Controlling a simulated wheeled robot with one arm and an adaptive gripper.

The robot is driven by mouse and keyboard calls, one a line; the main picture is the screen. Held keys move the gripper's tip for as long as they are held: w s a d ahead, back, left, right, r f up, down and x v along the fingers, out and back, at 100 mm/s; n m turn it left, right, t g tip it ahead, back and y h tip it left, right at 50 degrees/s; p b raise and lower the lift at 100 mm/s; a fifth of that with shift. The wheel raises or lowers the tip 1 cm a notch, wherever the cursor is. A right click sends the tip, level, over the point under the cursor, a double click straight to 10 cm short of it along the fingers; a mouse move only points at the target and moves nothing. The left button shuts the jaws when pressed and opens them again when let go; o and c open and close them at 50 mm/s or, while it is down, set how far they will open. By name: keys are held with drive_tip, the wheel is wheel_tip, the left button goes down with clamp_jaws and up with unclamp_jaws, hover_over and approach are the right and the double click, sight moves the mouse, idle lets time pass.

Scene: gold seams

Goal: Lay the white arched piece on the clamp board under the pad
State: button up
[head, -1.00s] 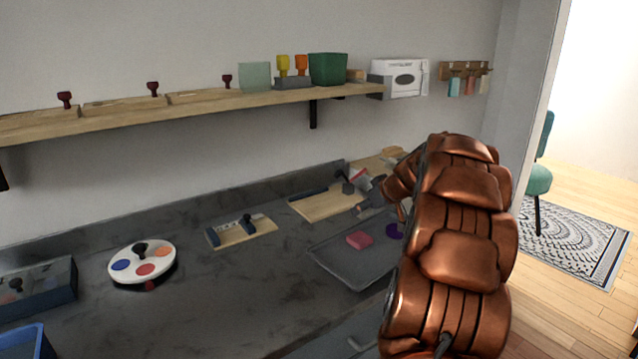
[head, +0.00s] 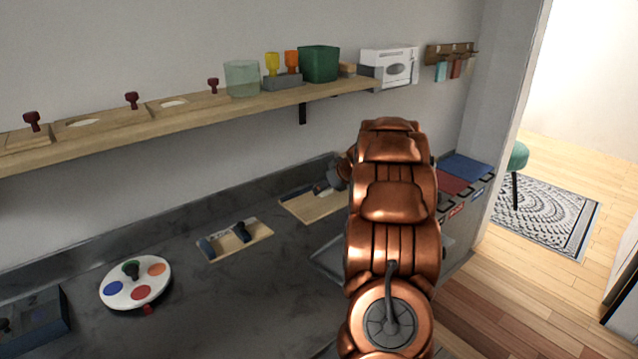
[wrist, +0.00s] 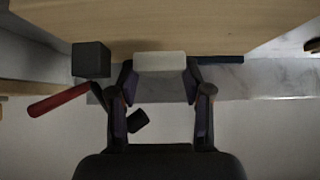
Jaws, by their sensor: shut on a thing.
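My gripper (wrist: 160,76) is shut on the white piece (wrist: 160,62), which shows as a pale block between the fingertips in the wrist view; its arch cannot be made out. The wooden clamp board (wrist: 225,22) fills the top of that view, close beyond the piece. A dark block (wrist: 91,59), perhaps the pad, and a red handle (wrist: 58,100) are left of the fingers. In the head view the clamp board (head: 306,208) lies on the counter, and my dark gripper (head: 340,174) is over its right part. The arm hides the held piece there.
A smaller board with a blue-grey fixture (head: 235,240) lies to the left, then a white round palette (head: 135,283). A grey tray (head: 325,262) is mostly behind my arm. A shelf (head: 150,121) with stamps and cups runs above. Bare counter lies in front.

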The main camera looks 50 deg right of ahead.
drive_tip(key=shift+s+d+f, duration=0.1)
drive_tip(key=shift+s+f, duration=0.25)
drive_tip(key=shift+f, duration=0.2)
drive_tip(key=shift+w, duration=0.2)
drive_tip(key=shift+f+b, duration=0.25)
drive_tip(key=shift+b, duration=0.1)
drive_tip(key=o, duration=1.3)
drive_tip(key=shift+r, duration=0.1)
